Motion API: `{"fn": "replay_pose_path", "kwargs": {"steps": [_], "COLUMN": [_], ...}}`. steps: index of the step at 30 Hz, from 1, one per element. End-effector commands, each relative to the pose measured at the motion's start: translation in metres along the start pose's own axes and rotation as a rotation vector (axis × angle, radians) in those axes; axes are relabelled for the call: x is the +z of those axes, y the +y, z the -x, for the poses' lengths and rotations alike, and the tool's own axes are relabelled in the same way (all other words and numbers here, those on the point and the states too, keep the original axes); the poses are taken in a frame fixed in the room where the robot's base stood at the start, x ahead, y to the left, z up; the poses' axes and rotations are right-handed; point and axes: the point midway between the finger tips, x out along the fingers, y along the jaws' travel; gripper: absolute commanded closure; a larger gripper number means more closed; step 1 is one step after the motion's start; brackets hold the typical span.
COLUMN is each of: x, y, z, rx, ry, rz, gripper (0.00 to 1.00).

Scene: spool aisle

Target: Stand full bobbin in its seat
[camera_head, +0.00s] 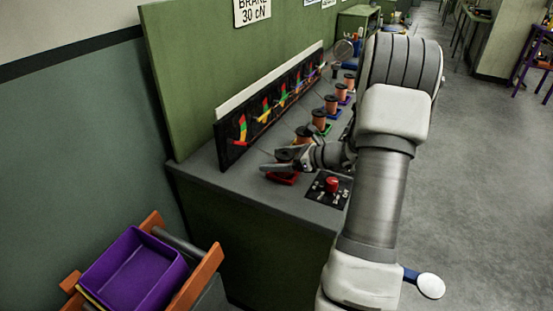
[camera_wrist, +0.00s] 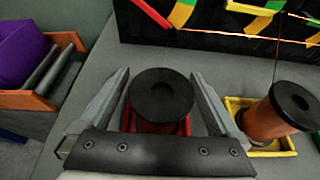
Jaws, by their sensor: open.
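A bobbin with a black top flange (camera_wrist: 160,92) and a copper-red body stands in a red seat (camera_head: 283,179) at the near end of the bench. In the wrist view it looks upright. My gripper (camera_wrist: 160,74) is open, with one finger on each side of this bobbin. I cannot tell whether the fingers touch it. The palm hides the near part of the bobbin and seat. To the right, a copper bobbin (camera_wrist: 272,118) is at a yellow seat (camera_wrist: 284,147) and appears tilted in the wrist view. A thread runs up from it.
More copper bobbins (camera_head: 319,119) in coloured seats line the bench behind. A black panel with coloured gauges (camera_head: 265,108) stands along the wall side. A red button (camera_head: 332,184) sits on a black plate at the bench's front right. A purple bin (camera_head: 135,268) stands at lower left.

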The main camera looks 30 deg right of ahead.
Motion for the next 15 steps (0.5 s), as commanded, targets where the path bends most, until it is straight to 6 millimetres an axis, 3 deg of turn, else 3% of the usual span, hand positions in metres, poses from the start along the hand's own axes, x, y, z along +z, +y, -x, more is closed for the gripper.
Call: {"fn": "replay_pose_path", "kwargs": {"steps": [7,15], "x": [0.004,0.004], "y": [-0.001,-0.001], "z": [0.011,0.068], "rx": [-0.003,-0.004], "ry": [0.000,0.000], "rz": [0.000,0.000], "gripper": [0.02,0.02]}}
